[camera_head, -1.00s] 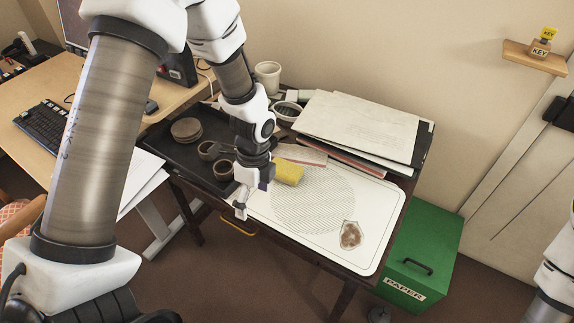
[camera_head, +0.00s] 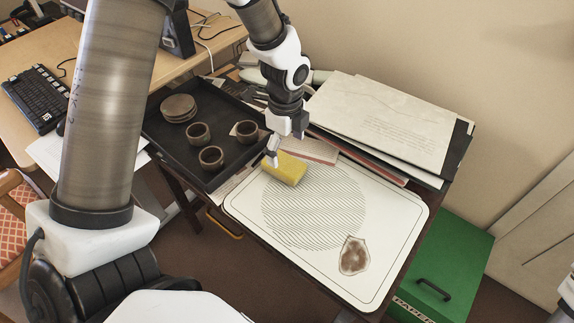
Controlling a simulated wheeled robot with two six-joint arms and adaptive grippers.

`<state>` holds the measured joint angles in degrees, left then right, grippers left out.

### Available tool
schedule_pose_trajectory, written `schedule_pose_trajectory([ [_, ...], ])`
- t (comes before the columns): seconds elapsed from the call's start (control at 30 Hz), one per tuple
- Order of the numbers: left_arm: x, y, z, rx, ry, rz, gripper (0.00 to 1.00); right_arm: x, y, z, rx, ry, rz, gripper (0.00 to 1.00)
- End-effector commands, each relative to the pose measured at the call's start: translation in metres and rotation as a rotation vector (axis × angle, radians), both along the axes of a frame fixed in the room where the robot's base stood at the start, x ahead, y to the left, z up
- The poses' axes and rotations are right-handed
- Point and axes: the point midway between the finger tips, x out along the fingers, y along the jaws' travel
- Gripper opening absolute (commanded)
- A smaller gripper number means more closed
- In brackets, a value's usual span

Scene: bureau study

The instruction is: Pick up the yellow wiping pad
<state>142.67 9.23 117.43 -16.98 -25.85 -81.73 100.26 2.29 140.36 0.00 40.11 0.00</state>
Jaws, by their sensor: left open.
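The yellow wiping pad (camera_head: 286,169) lies on the upper left part of a white board (camera_head: 395,228) with a hatched circle on it. My left gripper (camera_head: 274,160) is open, at the pad's upper left end, pointing down. Its near finger shows just left of the pad; the other finger is mostly hidden. I cannot tell whether it touches the pad. My right gripper is not in view; only a bit of white arm shows at the right edge.
A brown stain patch (camera_head: 354,256) is on the board's near right. A green box (camera_head: 450,262) stands at right.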

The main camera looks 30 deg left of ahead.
Motion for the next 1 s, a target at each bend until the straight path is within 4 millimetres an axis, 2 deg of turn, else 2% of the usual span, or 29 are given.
schedule_pose_trajectory([
  [0.3,-0.004,0.002,-0.051,0.000,0.003,0.000,0.94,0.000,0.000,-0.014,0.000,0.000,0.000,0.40],
  [0.53,-0.004,0.001,-0.054,0.000,0.000,-0.001,0.94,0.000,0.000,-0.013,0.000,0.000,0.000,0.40],
  [0.57,-0.004,0.001,-0.054,0.000,0.000,-0.001,0.87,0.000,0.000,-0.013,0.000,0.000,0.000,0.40],
  [0.7,-0.004,0.001,-0.054,0.000,0.000,-0.001,0.37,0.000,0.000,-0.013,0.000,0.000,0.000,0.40],
  [0.73,-0.004,0.001,-0.054,0.000,0.000,-0.001,0.32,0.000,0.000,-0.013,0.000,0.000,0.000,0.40],
  [1.0,-0.004,0.001,-0.054,-0.001,0.001,-0.001,0.32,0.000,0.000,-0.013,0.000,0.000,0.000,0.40],
])
